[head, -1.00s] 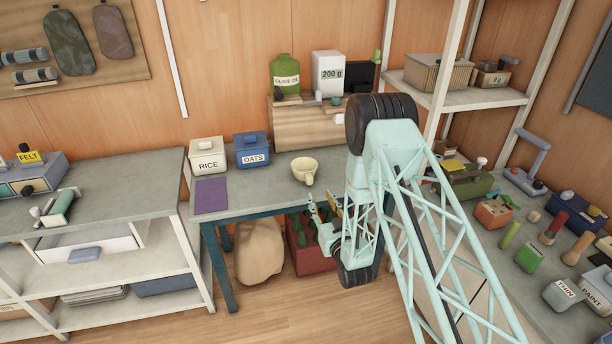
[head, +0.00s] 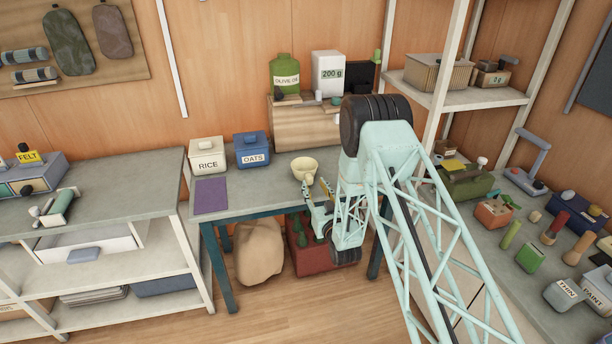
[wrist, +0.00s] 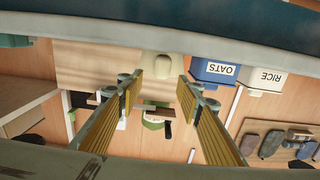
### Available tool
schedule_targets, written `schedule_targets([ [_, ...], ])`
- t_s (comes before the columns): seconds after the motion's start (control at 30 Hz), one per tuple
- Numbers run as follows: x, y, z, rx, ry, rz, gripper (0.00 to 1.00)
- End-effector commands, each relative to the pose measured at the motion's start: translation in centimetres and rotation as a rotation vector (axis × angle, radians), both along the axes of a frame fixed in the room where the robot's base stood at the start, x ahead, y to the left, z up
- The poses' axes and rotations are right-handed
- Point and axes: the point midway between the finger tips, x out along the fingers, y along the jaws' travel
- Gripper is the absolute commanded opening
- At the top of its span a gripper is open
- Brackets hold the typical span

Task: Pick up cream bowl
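The cream bowl (head: 305,169) stands upright near the front of the grey-topped table (head: 265,200) in the head view. It has a small projection on its front side. My gripper (head: 315,185) is just in front of and slightly below the bowl, by the table's front edge, open and empty. In the wrist view, which is upside down, the bowl (wrist: 163,67) shows beyond and between the two spread fingers of my gripper (wrist: 160,82). The fingers look apart from it.
The blue OATS box (head: 252,150), white RICE box (head: 207,155) and purple mat (head: 211,195) are left of the bowl. A wooden cabinet (head: 300,125) stands behind it. A red crate (head: 312,258) and a tan sack (head: 259,252) are below the table.

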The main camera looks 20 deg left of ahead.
Motion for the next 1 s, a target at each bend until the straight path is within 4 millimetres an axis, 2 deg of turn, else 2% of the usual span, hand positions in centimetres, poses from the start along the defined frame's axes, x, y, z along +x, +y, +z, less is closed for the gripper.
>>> schedule_targets([
  [0.27,0.2,0.2,0.0,0.000,0.000,0.000,0.33],
  [0.73,3.5,3.0,0.2,0.000,-0.001,0.000,0.33],
  [1.0,4.0,3.3,0.3,0.000,0.000,0.000,0.33],
])
